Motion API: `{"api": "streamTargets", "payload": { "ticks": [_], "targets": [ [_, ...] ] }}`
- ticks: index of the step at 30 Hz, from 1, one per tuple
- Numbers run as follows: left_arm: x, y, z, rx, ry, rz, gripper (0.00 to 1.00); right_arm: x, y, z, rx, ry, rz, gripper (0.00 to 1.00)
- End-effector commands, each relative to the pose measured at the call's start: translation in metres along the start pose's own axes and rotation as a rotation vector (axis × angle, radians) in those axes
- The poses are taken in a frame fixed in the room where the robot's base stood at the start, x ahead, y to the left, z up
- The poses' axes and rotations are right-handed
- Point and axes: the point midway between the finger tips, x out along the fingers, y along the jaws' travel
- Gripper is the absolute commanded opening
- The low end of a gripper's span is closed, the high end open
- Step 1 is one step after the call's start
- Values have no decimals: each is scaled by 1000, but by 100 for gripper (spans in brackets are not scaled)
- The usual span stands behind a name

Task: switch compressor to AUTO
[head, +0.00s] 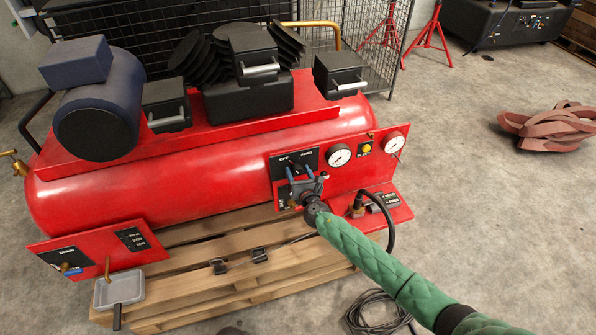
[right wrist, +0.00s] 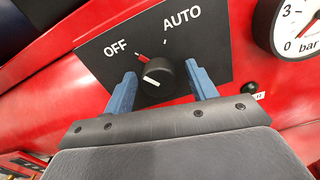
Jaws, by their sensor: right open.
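The compressor (head: 200,185) is a red tank on a wooden pallet. Its black switch plate (head: 281,163) carries the words OFF and AUTO. In the right wrist view the round black knob (right wrist: 157,72) has a red pointer toward the OFF side; a pale tick on the plate lies below AUTO. My right gripper (head: 304,186) is in front of the plate; its blue fingers show in the right wrist view (right wrist: 162,84). They are open, one each side of the knob, with visible gaps. My left gripper is not in view.
A grey tray (head: 118,291) is at the pallet's front left.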

Motion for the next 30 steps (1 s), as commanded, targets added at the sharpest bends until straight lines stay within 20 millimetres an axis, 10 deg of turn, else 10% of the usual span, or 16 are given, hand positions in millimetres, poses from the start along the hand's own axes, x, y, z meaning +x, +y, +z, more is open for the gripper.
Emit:
{"api": "streamTargets", "payload": {
  "ticks": [11, 18, 30],
  "targets": [
    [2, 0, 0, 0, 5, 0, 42, 6, 0, 0, 1, 1, 0, 57],
    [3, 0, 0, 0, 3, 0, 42, 6, 0, 0, 1, 1, 0, 14],
    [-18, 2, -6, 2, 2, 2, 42, 6, 0, -3, 51, 1, 0, 12]
  ]
}}
